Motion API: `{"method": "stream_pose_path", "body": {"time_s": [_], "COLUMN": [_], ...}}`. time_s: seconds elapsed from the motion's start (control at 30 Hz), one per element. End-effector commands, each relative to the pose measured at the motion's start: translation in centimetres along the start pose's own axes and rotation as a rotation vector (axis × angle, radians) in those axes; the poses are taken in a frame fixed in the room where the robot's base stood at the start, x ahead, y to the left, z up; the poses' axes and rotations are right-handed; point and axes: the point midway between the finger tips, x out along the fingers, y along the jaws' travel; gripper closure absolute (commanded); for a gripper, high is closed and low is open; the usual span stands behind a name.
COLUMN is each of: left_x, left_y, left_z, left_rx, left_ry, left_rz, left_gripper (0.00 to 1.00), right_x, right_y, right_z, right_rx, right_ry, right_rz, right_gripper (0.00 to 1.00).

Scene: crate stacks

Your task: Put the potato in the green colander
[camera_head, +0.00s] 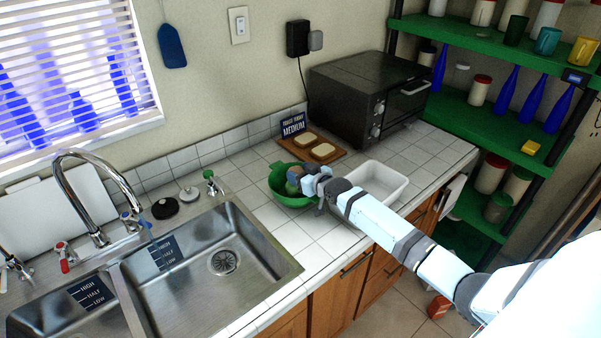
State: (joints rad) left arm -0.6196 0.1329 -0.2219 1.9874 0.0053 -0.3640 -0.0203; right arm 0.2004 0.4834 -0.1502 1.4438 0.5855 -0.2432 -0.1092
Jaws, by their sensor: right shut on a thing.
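The green colander (275,187) stands on the tiled counter to the right of the sink. My right arm reaches in from the lower right, and my right gripper (297,181) is at the colander's right side, over its opening. The gripper is shut on a small brownish thing, which I take to be the potato (293,174); the fingers and wrist hide much of it. I cannot tell whether it touches the colander's inside. My left gripper is not in view.
A white tub (397,188) stands right of the colander, under my forearm. Behind are a wooden board (279,141) with bread slices and a black toaster oven (340,95). The steel sink (275,261) lies left. Green shelves (472,121) stand at the right.

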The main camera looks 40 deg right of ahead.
Motion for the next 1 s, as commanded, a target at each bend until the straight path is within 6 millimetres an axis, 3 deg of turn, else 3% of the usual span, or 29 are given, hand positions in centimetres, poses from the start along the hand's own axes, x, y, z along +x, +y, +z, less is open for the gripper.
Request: {"method": "stream_pose_path", "body": {"time_s": [0.37, 0.4, 0.5, 0.87, 0.93, 1.0], "left_x": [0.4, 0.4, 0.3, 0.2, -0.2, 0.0], "left_y": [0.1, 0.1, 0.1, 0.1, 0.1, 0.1], "left_z": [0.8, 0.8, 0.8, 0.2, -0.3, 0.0], "left_rx": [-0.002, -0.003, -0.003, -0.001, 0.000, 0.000], "left_ry": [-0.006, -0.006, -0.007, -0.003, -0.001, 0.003], "left_rz": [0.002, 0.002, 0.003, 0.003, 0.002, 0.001], "left_gripper": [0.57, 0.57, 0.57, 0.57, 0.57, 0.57], "right_x": [0.2, 0.2, 0.2, 0.1, -0.1, -1.1], "right_y": [0.0, 0.0, 0.0, 0.0, 0.0, 0.0], "right_z": [1.1, 1.1, 1.1, 0.5, -0.4, 0.2], "right_rx": [0.000, 0.000, 0.000, 0.000, 0.000, 0.000], "right_ry": [0.001, 0.000, 0.000, 0.001, 0.001, -0.002], "right_rz": [0.000, 0.000, 0.000, 0.000, 0.000, -0.001], "right_gripper": [0.74, 0.42, 0.19, 0.18, 0.18, 0.18]}}
